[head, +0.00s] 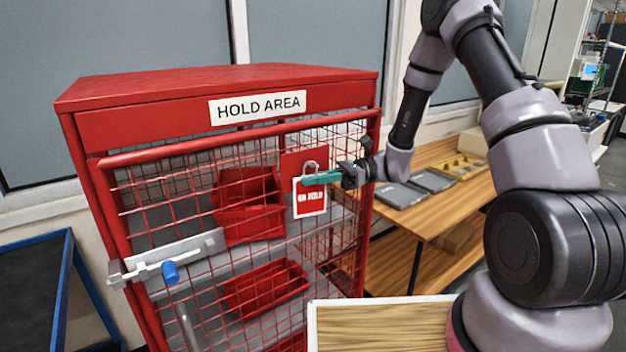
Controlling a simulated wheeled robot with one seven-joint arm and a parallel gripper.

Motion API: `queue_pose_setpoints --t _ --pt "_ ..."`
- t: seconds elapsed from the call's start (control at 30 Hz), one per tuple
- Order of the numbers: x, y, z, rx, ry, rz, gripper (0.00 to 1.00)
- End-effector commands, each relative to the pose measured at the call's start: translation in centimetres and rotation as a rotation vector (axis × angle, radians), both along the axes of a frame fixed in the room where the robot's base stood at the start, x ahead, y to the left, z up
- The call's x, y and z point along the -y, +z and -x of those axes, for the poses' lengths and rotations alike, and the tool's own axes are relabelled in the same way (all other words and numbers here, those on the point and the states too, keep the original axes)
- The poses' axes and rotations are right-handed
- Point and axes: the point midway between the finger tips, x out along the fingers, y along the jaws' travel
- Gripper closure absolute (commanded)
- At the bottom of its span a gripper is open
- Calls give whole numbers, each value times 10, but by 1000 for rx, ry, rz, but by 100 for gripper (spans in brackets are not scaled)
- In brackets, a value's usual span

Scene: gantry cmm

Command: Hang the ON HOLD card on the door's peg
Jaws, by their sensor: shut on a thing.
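The ON HOLD card (310,203) is red and white, with a pale loop (310,166) at its top. It hangs upright in front of a red plate (293,161) on the mesh door of the red HOLD AREA cage (217,125). My gripper (318,179) reaches in from the right, its teal fingers shut on the card near its top. The peg is not clearly visible; the card and fingers may cover it. I cannot tell whether the loop is around the peg or only in front of it.
A latch with a blue knob (170,271) is on the door's left side. Red bins (250,207) stand behind the mesh. A wooden bench (440,215) with grey cases (433,181) is at right. A wood-topped surface (380,328) is in front. A blue-framed cart (35,290) stands at left.

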Motion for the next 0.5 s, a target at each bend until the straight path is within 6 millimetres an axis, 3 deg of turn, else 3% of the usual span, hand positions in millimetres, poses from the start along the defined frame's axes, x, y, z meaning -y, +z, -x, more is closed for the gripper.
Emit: queue_pose_setpoints --t 0.27,0.3,0.37,0.5 --pt "1 -6 0 3 0 9 100" --pt "1 -6 0 3 0 9 79" --pt "1 -5 0 3 -1 9 59" --pt "1 -5 -1 2 -2 7 59"
